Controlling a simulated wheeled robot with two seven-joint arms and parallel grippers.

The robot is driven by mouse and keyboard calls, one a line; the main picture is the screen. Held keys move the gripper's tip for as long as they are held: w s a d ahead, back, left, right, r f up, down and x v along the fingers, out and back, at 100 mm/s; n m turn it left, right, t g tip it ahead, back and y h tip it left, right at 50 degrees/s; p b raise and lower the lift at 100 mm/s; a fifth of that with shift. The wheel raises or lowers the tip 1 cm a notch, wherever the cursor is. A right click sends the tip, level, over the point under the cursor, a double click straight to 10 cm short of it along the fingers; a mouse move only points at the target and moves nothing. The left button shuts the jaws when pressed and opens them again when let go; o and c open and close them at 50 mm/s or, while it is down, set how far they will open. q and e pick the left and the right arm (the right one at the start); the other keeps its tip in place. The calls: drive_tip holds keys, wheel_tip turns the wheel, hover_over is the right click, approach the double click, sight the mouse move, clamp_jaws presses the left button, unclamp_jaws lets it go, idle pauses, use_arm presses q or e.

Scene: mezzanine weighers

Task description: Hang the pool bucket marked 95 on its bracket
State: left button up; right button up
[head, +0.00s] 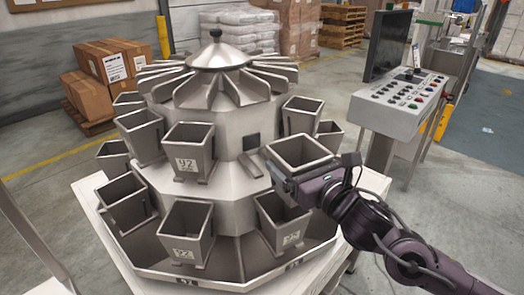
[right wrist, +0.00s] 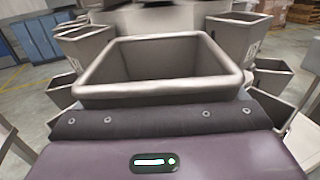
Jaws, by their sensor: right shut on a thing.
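My right gripper (head: 312,184) is shut on a square, open-topped metal bucket (head: 300,151), upright at the right side of the weigher. The held bucket's rim fills the middle of the right wrist view (right wrist: 160,68); its number is hidden. The weigher (head: 235,146) is a stepped steel body with buckets in upper and lower rings. An upper bucket (head: 189,150) reads 92. Below the held bucket, a lower bucket (head: 283,222) hangs on the body. Between the 92 bucket and the held one, the upper body face shows no bucket. My left gripper is not in view.
A control console (head: 388,112) with buttons and a dark screen stands at the right. Another upper bucket (head: 301,115) is close behind the held one. Cardboard boxes (head: 105,70) and wrapped pallets stand at the back. A white platform edge (head: 105,235) surrounds the weigher.

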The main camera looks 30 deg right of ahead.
sight(287, 150)
drive_tip(key=w, duration=0.1)
drive_tip(key=w+p, duration=0.1)
drive_tip(key=w, duration=0.2)
drive_tip(key=shift+w+r, duration=0.3)
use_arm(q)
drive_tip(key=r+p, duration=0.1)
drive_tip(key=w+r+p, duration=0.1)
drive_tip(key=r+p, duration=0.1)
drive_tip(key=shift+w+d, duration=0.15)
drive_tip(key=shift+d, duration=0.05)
use_arm(e)
drive_tip(key=w+f, duration=0.1)
drive_tip(key=w, duration=0.9)
drive_tip(key=shift+w+a+f, duration=0.2)
drive_tip(key=shift+w+f, duration=0.05)
drive_tip(key=shift+f, duration=0.15)
